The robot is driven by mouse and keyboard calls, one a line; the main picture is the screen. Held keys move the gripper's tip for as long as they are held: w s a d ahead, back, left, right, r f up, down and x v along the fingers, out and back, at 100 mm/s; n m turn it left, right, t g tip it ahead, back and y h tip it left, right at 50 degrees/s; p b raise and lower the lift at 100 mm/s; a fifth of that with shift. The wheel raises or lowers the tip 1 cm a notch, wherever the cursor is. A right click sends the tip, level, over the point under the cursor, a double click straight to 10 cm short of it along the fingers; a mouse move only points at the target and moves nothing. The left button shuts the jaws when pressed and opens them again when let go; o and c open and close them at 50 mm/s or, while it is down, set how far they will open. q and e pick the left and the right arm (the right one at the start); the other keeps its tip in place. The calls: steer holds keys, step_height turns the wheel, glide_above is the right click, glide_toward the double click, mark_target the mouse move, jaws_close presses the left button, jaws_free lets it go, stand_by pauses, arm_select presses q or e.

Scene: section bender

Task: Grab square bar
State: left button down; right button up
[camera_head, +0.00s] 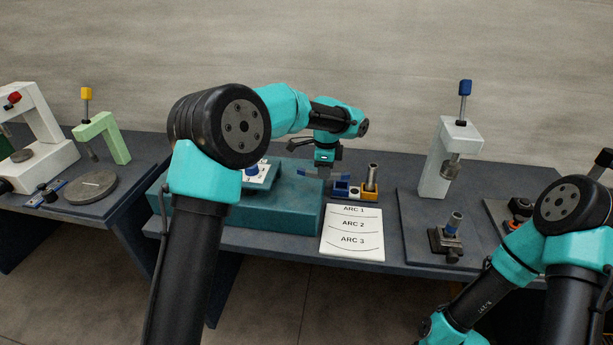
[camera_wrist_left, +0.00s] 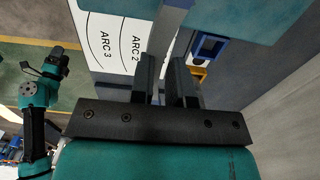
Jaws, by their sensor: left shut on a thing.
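My left gripper (camera_head: 325,175) hangs above the bench, just right of the teal machine block. In the left wrist view its two dark fingers (camera_wrist_left: 163,88) are shut on the square bar (camera_wrist_left: 170,35), a plain blue-grey bar that runs out past the fingertips.
The teal machine block (camera_head: 290,215) is partly behind my left arm. A white arc sheet (camera_head: 352,247) lies on the bench. Beside the bar are a blue holder (camera_head: 341,188) and a yellow holder (camera_head: 370,192). A white press (camera_head: 440,165) stands to the right.

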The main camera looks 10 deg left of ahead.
mark_target(336, 173)
arm_select(q)
steer(key=shift+w+d+r, duration=0.1)
steer(key=shift+d+r, duration=0.35)
steer(key=shift+d, duration=0.4)
steer(key=shift+d+r, duration=0.4)
steer(key=shift+d, duration=0.45)
